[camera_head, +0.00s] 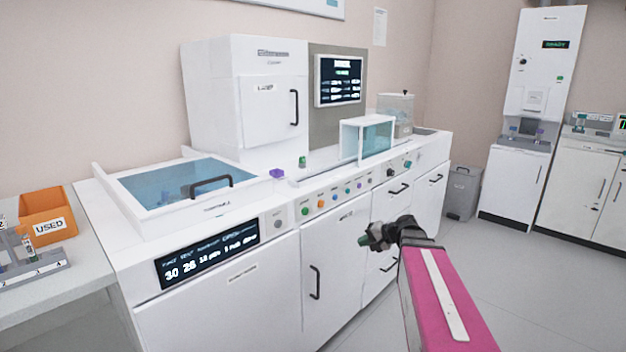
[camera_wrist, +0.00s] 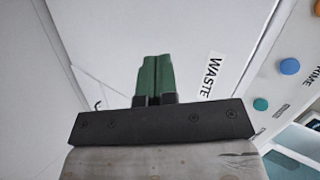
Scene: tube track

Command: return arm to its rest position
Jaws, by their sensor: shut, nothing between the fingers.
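My gripper (camera_head: 364,240) is at the end of my pink arm, in front of the white lab machine's cabinet doors in the head view. In the wrist view its two green fingertips (camera_wrist: 155,78) are pressed together with nothing between them. Behind them is a white panel with a label reading WASTE (camera_wrist: 213,77). The gripper appears apart from the cabinet front.
The white machine (camera_head: 230,300) has a row of coloured buttons, a display and doors with black handles. An orange USED bin (camera_head: 45,212) and a tube rack (camera_head: 38,268) are on the left bench. A grey bin (camera_head: 463,193) stands at the back. Open floor (camera_head: 520,270) lies to the right.

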